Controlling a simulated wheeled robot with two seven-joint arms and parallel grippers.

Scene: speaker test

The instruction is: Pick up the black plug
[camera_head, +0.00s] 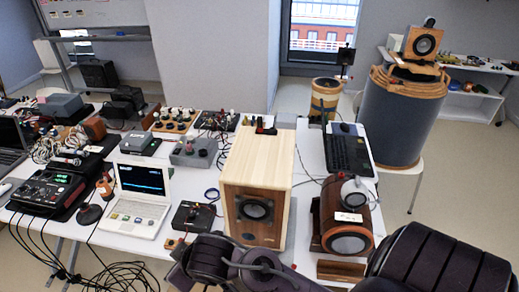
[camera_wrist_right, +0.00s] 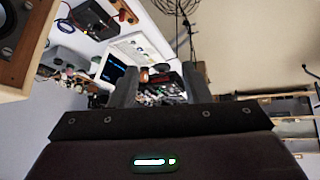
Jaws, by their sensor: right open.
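A small black piece with red beside it (camera_head: 265,127) sits on the back of the top of the pale wooden speaker (camera_head: 238,165) in the head view. It may be the black plug, but it is too small to tell. In the right wrist view I cannot make out a plug. My right gripper (camera_wrist_right: 160,87) is open, its two grey fingers wide apart with nothing visible held. It faces the table, with the wooden speaker (camera_wrist_right: 22,45) at the left of that view. Dark arm links of mine fill the bottom of the head view. My left gripper is not in view.
A black keyboard (camera_head: 348,152) lies at the right. Loose cables (camera_head: 115,277) hang at the front left.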

